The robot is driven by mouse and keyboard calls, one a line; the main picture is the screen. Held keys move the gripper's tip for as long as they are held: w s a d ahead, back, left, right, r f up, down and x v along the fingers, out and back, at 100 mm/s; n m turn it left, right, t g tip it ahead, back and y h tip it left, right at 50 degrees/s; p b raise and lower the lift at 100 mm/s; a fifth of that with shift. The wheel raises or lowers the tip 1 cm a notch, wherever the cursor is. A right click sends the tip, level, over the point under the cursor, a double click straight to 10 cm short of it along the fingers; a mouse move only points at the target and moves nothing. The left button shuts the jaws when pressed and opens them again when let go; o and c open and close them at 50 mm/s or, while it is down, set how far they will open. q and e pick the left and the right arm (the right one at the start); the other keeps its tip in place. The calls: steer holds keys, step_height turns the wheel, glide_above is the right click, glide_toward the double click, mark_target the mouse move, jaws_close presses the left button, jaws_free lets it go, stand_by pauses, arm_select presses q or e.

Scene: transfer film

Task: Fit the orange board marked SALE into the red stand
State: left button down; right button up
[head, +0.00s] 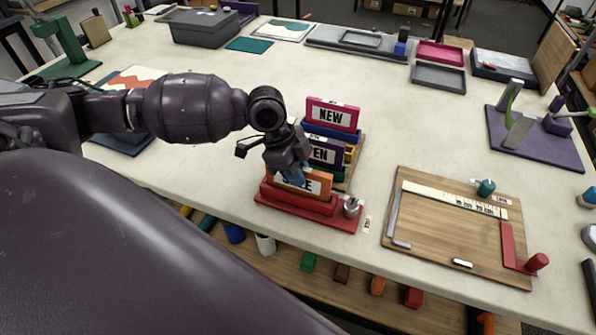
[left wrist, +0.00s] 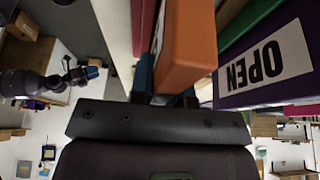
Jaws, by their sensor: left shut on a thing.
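The orange board (head: 323,184) stands upright at the red stand (head: 330,221) in the head view, its white label partly covered by my gripper. Its lower edge meets the top of the stand; I cannot tell whether it sits in the slot. My left gripper (head: 290,176) is shut on the orange board from above. In the left wrist view the orange board (left wrist: 190,45) is between the blue fingertips (left wrist: 163,88). What looks like my right gripper (left wrist: 88,73) shows small at the left of that view; its jaws are too small to read.
Directly behind are a purple OPEN board (head: 327,153) and a pink NEW board (head: 333,114), both upright. A small metal cup (head: 351,207) is at the stand's right end. A wooden board (head: 450,230) with rulers lies to the right. The table between is mostly clear.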

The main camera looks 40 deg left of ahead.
arm_select(q)
steer(key=c, duration=1.5)
jaws_free()
steer(key=shift+f, duration=0.15)
steer(key=shift+c, duration=0.2)
steer(key=o, duration=0.4)
steer(key=shift+o, duration=0.2)
steer(key=v, duration=1.1)
steer(key=shift+d, duration=0.1)
steer(key=shift+s+a+r, duration=0.1)
steer(key=shift+a+r, duration=0.15)
steer(key=shift+r, duration=0.35)
arm_select(e)
steer(key=shift+w+a+r, duration=0.1)
steer(key=shift+w+r, duration=0.35)
steer(key=shift+r, duration=0.1)
